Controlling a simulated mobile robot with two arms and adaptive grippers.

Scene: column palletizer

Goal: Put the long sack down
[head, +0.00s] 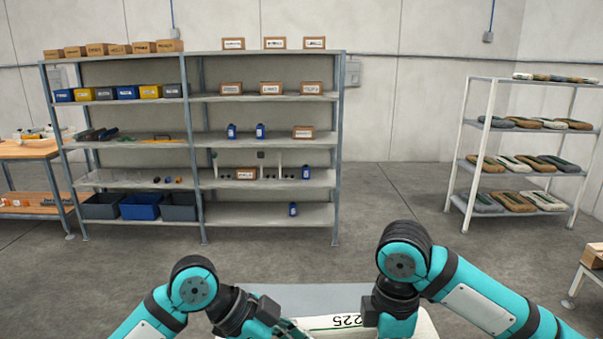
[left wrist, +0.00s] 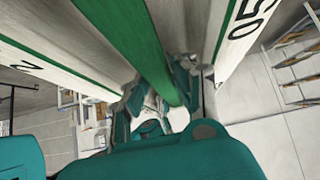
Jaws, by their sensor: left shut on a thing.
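The long sack (head: 345,322) is white with a black number and a green line. It shows at the bottom edge of the head view, between my two arms, and most of it is cut off. In the left wrist view the sack (left wrist: 185,35) fills the top, with a broad green stripe and black digits. My left gripper (left wrist: 160,95) is shut on the sack. My right gripper (head: 398,325) is at the sack's right part; its fingers are hidden, so I cannot tell its state or whether it touches.
A flat grey surface (head: 300,293) lies just behind the sack. A tall grey shelf (head: 265,187) with bins and boxes stands at the back. A white rack (head: 525,130) of sacks stands right. An orange-topped bench (head: 25,150) is left. The floor between is clear.

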